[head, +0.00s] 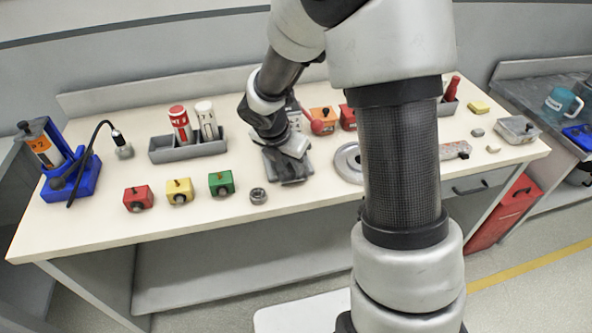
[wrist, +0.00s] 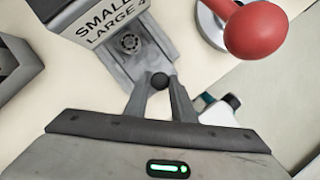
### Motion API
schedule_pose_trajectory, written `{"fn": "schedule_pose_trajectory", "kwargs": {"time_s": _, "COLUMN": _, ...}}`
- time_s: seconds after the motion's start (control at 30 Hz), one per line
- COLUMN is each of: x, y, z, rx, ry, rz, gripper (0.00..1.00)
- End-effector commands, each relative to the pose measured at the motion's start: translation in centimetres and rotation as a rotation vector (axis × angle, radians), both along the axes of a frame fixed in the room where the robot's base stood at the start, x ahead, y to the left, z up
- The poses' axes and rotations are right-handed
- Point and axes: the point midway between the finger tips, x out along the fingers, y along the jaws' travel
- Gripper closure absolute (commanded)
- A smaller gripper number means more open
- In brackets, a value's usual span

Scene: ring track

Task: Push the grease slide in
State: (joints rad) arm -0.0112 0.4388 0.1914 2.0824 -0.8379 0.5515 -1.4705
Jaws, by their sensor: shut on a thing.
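The grease slide (wrist: 165,62) is a grey metal tongue coming out from under a labelled grey housing (wrist: 110,22) in the wrist view. It ends in a small round black knob (wrist: 159,79). My gripper (wrist: 160,88) is shut on this knob, one finger on each side. A dark round fitting (wrist: 130,42) sits by the housing's front. The label reads in part "SMALL" and "LARGE 4". In the head view my gripper (head: 287,155) is low over the grey plate of this unit (head: 290,178), and my wrist hides much of it.
A red ball knob (wrist: 262,30) stands close on the right in the wrist view. In the head view, red, yellow and green blocks (head: 180,190), a metal nut (head: 258,196) and a grey tray with two cylinders (head: 170,152) lie to the left. A metal ring (head: 347,165) is on the right.

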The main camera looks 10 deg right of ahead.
Motion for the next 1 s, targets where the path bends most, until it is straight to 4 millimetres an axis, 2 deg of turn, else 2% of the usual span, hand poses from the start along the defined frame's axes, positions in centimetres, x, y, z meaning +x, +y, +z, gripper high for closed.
{"fn": "schedule_pose_trajectory", "kwargs": {"time_s": 0.1, "x": 2.6, "y": 0.1, "z": 0.4, "rx": 0.001, "ry": 0.002, "rz": 0.001, "gripper": 1.0}}
{"fn": "schedule_pose_trajectory", "kwargs": {"time_s": 0.2, "x": 3.9, "y": 0.1, "z": 0.3, "rx": 0.001, "ry": 0.0, "rz": 0.001, "gripper": 1.0}}
{"fn": "schedule_pose_trajectory", "kwargs": {"time_s": 0.57, "x": 4.6, "y": 0.1, "z": 0.1, "rx": 0.002, "ry": -0.006, "rz": 0.003, "gripper": 1.0}}
{"fn": "schedule_pose_trajectory", "kwargs": {"time_s": 0.6, "x": 4.6, "y": 0.1, "z": 0.1, "rx": 0.002, "ry": -0.006, "rz": 0.003, "gripper": 0.74}}
{"fn": "schedule_pose_trajectory", "kwargs": {"time_s": 0.7, "x": 4.6, "y": 0.1, "z": 0.1, "rx": 0.002, "ry": -0.006, "rz": 0.003, "gripper": 0.59}}
{"fn": "schedule_pose_trajectory", "kwargs": {"time_s": 1.0, "x": 4.4, "y": 0.1, "z": 0.1, "rx": 0.0, "ry": -0.002, "rz": 0.002, "gripper": 0.59}}
